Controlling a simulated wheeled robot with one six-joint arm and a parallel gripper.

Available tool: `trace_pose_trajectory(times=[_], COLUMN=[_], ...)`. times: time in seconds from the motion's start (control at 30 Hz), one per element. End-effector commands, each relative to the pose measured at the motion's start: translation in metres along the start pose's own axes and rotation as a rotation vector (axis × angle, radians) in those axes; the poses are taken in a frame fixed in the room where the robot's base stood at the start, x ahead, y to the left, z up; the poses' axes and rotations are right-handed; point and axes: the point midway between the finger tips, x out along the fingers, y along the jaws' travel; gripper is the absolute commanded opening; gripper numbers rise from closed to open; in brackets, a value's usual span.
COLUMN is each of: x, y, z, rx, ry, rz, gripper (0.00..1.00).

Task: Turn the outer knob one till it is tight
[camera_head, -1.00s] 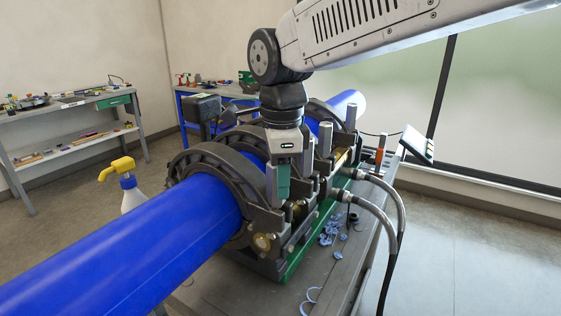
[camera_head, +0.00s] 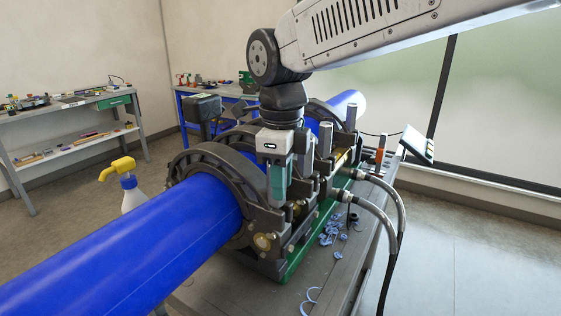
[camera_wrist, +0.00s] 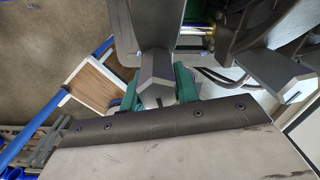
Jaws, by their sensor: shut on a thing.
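My gripper (camera_head: 279,182) points down over the near clamp of the pipe fusion machine, with its teal fingers low beside the clamp ring (camera_head: 240,180). It is shut on the outer knob, a grey upright post mostly hidden by the fingers in the head view. In the wrist view a grey angular post, which looks like this knob (camera_wrist: 155,70), stands between the teal fingers (camera_wrist: 158,90). The knob's thread and seat are hidden, so I cannot tell how tight it is. The blue pipe (camera_head: 130,245) lies through the clamps.
Other grey posts (camera_head: 325,138) stand close behind my gripper, another at the far clamp (camera_head: 351,116). Hoses (camera_head: 385,205) curve off the machine's right side. Blue shavings (camera_head: 330,232) lie on the cart. A yellow-topped spray bottle (camera_head: 128,185) stands behind the pipe.

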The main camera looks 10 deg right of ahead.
Motion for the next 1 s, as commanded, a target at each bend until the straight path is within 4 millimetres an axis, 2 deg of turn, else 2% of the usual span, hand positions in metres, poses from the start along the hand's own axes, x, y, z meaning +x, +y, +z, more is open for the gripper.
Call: trace_pose_trajectory(times=[0.1, 0.37, 0.63, 0.87, 0.9, 1.0], x=[-0.0001, -0.0005, -0.0010, -0.0014, -0.0015, -0.0012], y=[0.0002, -0.0005, -0.0001, -0.0009, -0.0010, -0.0002], z=[-0.0018, -0.0018, -0.0016, -0.0016, -0.0016, -0.0009], rx=[0.074, 0.089, 0.323, 0.344, 0.344, 0.342], ry=[0.006, 0.005, 0.010, 0.009, 0.009, 0.008], rz=[-0.001, -0.003, -0.005, -0.007, -0.007, -0.006], gripper=[0.08, 0.08, 0.09, 0.09, 0.42, 0.70])
